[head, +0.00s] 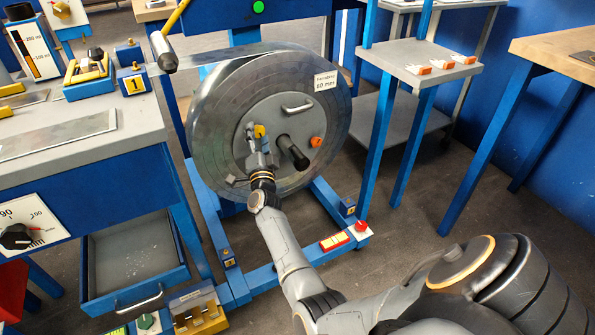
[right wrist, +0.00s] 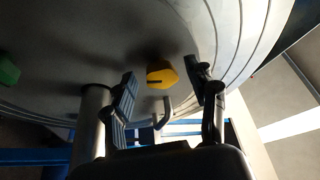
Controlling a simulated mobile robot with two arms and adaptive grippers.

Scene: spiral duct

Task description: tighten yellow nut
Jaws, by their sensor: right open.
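The yellow nut (head: 260,131) sits on the grey face of the large round metal drum (head: 228,100), left of its centre. My right gripper (head: 255,137) is at the drum face, right at the nut, and partly covers it. In the right wrist view the yellow nut (right wrist: 161,75) shows between the two open fingers of my right gripper (right wrist: 164,76), with a gap on each side. How far the fingertips reach over the nut I cannot tell. My left gripper is out of view.
A black-ended handle (head: 293,152) sticks out of the drum face close to the gripper. An orange nut (head: 316,142) and a metal grab handle (head: 297,106) are also on the face. A workbench (head: 90,150) stands left, a shelf stand (head: 420,58) right.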

